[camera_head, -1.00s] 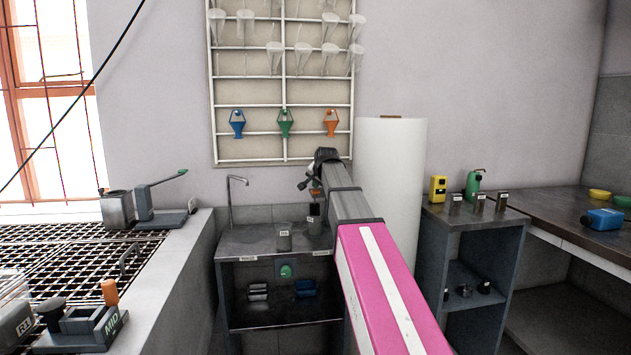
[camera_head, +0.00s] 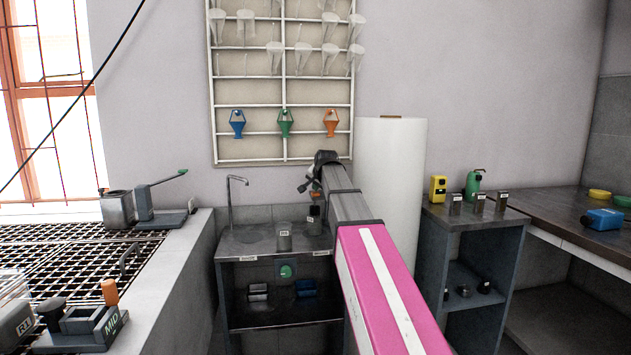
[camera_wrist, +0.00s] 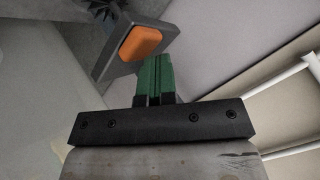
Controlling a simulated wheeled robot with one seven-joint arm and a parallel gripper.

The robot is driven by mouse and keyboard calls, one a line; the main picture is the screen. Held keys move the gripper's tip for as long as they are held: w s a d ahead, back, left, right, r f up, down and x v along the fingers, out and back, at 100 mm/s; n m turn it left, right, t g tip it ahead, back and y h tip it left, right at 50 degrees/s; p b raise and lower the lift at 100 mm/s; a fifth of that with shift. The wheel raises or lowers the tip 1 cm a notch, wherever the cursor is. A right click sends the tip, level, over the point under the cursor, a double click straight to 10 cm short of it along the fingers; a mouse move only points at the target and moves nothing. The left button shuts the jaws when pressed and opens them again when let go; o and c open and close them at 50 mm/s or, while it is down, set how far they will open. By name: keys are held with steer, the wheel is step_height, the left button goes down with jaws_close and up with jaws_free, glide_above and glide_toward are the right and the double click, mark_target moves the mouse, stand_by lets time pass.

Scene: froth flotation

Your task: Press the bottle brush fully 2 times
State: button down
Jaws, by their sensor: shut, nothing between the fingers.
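In the wrist view, a grey block with an orange pad (camera_wrist: 140,42) on its face sits at the top, with dark spiky bristles beside it at the upper left; this looks like the bottle brush. My gripper (camera_wrist: 155,60) shows its green fingers shut together and empty, with their tips just beside the pad's lower right edge. I cannot tell whether they touch. In the head view, my gripper (camera_head: 306,188) is over the sink counter's right side, small and partly hidden by my arm. A small orange patch shows beside it.
A rack (camera_head: 283,90) with funnels hangs above. A white cylinder (camera_head: 392,165) stands right of my arm. A side cabinet (camera_head: 475,215) holds bottles and cups.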

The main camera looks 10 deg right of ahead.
steer(key=shift+f, duration=0.5)
stand_by(0.4)
stand_by(0.3)
steer(key=shift+r, duration=3.9)
steer(key=shift+f, duration=0.15)
steer(key=shift+f, duration=0.3)
